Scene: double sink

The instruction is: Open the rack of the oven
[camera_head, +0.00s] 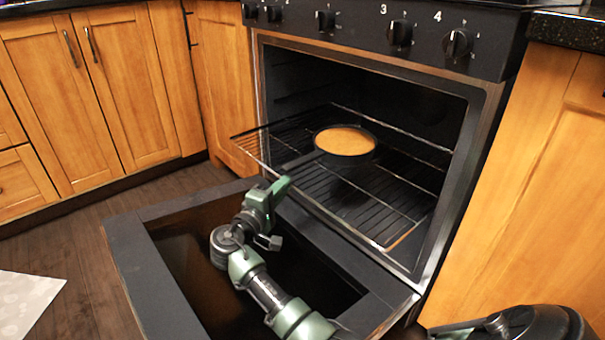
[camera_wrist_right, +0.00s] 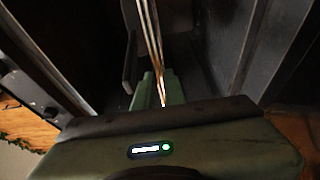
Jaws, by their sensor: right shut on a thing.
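The oven rack (camera_head: 400,183) is a dark wire shelf. It sticks partway out of the oven cavity, over the lowered door. My right gripper (camera_head: 283,184) is at the middle of the rack's front edge and shut on it. In the right wrist view, thin metal rods of the rack (camera_wrist_right: 151,40) run to my right gripper (camera_wrist_right: 160,88). A dark pan (camera_head: 345,146) with orange-brown contents sits on the rack, its handle pointing toward the gripper. The fingertips are partly hidden. My left gripper is not in view.
The oven door (camera_head: 175,310) is folded down below the rack, with my right arm above it. Wooden cabinets (camera_head: 95,85) stand to the left, and another cabinet (camera_head: 530,190) is close on the right. Open wooden floor (camera_head: 70,240) lies left of the door.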

